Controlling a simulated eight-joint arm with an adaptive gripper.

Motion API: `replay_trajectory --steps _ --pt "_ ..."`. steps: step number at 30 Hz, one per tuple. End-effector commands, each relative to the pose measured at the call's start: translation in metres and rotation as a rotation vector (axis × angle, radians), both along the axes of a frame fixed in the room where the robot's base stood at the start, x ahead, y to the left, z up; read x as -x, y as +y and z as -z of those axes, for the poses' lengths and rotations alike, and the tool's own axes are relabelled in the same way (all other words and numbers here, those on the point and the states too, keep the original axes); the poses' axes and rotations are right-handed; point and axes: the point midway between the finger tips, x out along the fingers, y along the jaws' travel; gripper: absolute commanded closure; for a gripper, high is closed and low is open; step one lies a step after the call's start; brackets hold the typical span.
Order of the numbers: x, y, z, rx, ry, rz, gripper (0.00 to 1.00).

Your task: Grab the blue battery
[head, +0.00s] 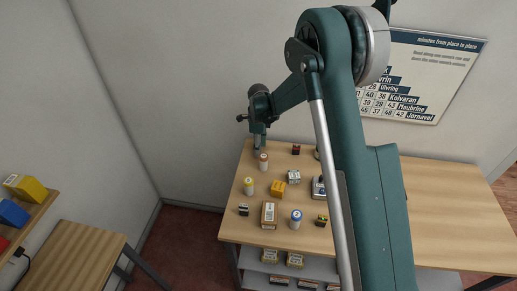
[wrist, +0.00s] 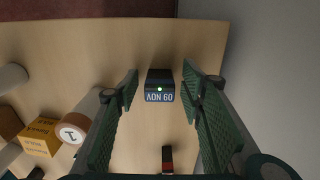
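A small dark box with a blue front face lettered ADN 60 (wrist: 160,96) looks like the blue battery. It stands upright on the counter in the upper middle of the wrist view. A small green-white spot shows on it. My gripper (wrist: 159,78) is open, with one green finger on each side of the box and a gap on both sides. In the head view my gripper (head: 258,152) is low over the back left corner of the counter, and I cannot make out the box there.
A white cylinder with an orange band (head: 263,163) stands just in front of my gripper. A red and black block (head: 296,150) is to its right. A yellow box (head: 278,189) and a blue-topped white cylinder (head: 296,220) stand farther forward. A grey wall (wrist: 280,70) runs close behind.

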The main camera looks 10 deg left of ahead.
Motion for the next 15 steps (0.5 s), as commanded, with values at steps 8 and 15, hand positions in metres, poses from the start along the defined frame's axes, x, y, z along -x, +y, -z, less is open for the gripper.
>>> replay_trajectory --steps 8,15 --pt "0.0001 0.0 -0.0002 0.0 0.0 0.0 0.61" --pt "0.0001 0.0 -0.0003 0.0 0.0 0.0 0.66"
